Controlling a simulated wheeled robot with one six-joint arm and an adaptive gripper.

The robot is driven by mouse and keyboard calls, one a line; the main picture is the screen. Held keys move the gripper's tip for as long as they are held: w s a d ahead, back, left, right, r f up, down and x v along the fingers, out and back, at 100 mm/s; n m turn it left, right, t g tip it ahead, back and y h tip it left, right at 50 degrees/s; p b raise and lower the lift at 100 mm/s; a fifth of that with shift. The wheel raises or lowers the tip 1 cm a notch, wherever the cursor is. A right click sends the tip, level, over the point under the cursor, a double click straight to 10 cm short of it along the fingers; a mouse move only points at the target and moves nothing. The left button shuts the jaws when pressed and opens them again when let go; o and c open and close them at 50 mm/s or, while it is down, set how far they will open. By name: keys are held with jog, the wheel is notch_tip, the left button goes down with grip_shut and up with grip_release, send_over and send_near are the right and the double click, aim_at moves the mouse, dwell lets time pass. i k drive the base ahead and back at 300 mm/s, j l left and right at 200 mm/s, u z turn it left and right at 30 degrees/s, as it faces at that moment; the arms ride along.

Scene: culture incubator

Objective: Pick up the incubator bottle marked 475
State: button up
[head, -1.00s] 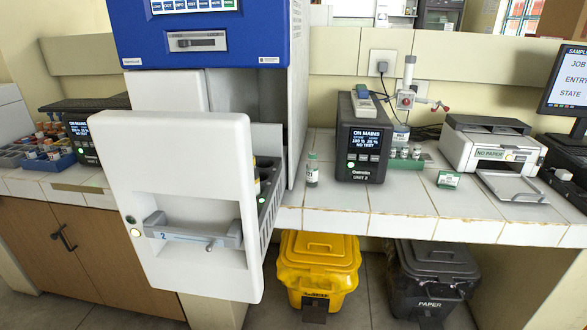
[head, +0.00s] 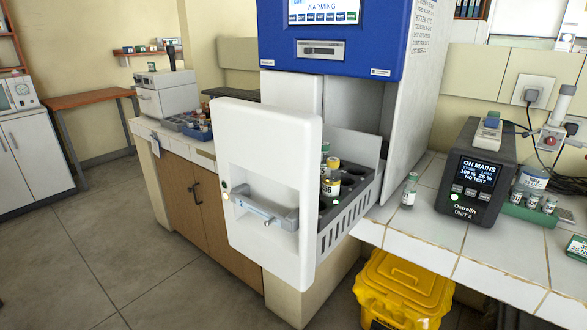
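The incubator (head: 343,60) has a blue front and its white drawer (head: 265,150) is pulled open. Inside the open drawer is a dark rack of round wells (head: 352,181). A yellow-banded bottle (head: 330,187) stands in the rack; its label seems to end in 56 and is partly cut off by the drawer front. Another bottle (head: 332,165) with a green top stands just behind it, its label hardly visible. I cannot read 475 on any bottle. Many of the wells look empty. My gripper is not in view.
A single bottle (head: 409,190) stands on the tiled counter right of the incubator, beside a dark power unit (head: 475,178). A green rack (head: 532,214) of small bottles is further right. A yellow bin (head: 402,287) sits below the counter. The floor at left is clear.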

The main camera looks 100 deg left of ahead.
aim_at(325, 146)
jog(key=i+u, duration=0.15)
jog(key=u, duration=0.35)
jog(key=i+u, duration=0.15)
jog(key=u, duration=0.35)
jog(key=i+l+u, duration=0.1)
jog(key=u, duration=0.4)
jog(key=i+u, duration=0.15)
jog(key=u, duration=0.3)
jog(key=i+l+u, duration=0.1)
jog(key=u, duration=0.3)
jog(key=i+l+u, duration=0.15)
jog(key=u, duration=0.3)
jog(key=i+l+u, duration=0.15)
jog(key=u, duration=0.25)
jog(key=l+u, duration=0.25)
jog(key=u, duration=0.2)
jog(key=i+l+u, duration=0.25)
jog(key=l+u, duration=0.2)
jog(key=l, duration=0.15)
jog(key=i+j+z, duration=0.1)
jog(key=z, duration=0.3)
jog(key=i+j+z, duration=0.2)
jog(key=z, duration=0.2)
jog(key=i+j+z, duration=0.1)
jog(key=j+z, duration=0.15)
jog(key=z, duration=0.15)
